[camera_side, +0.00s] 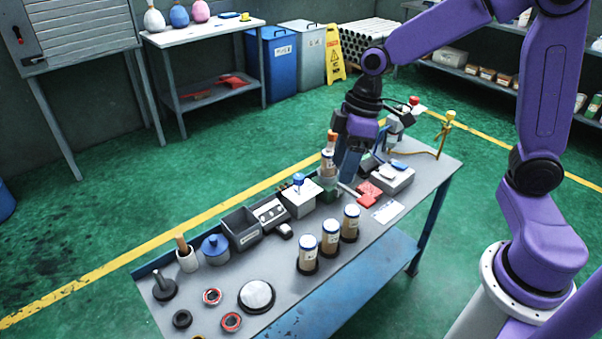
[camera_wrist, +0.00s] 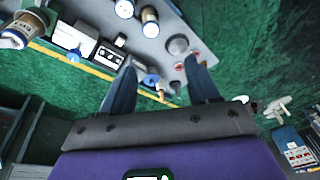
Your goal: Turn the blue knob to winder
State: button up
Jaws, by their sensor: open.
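The blue knob (camera_side: 298,178) sits on top of a small white box (camera_side: 300,203) near the middle of the bench's back edge. In the wrist view the white box (camera_wrist: 68,36) is at the upper left, with the small blue knob (camera_wrist: 76,51) on it. My gripper (camera_side: 347,176) is above the bench, to the right of the knob and apart from it, close to an amber bottle (camera_side: 328,162) on a dark green base. In the wrist view my gripper's fingers (camera_wrist: 163,72) are spread wide with nothing held between them. The knob's exact pointing direction is too small to read.
Three blue-capped jars (camera_side: 329,238) stand in front of the box. A grey bin (camera_side: 241,229) and a blue-lidded pot (camera_side: 215,249) stand to its left. Red pieces (camera_side: 369,193) and a grey box (camera_side: 391,181) lie right of my gripper. The bench's front middle has bare room.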

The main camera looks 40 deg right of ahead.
jog(key=w+d+f+t, duration=0.15)
jog(key=w+d, duration=0.25)
jog(key=w, duration=0.5)
jog(key=m, duration=0.2)
send_near(299, 176)
jog(key=shift+t, duration=0.45)
jog(key=x, duration=0.8)
jog(key=shift+s+f, duration=0.3)
jog(key=shift+f, duration=0.05)
jog(key=c, duration=1)
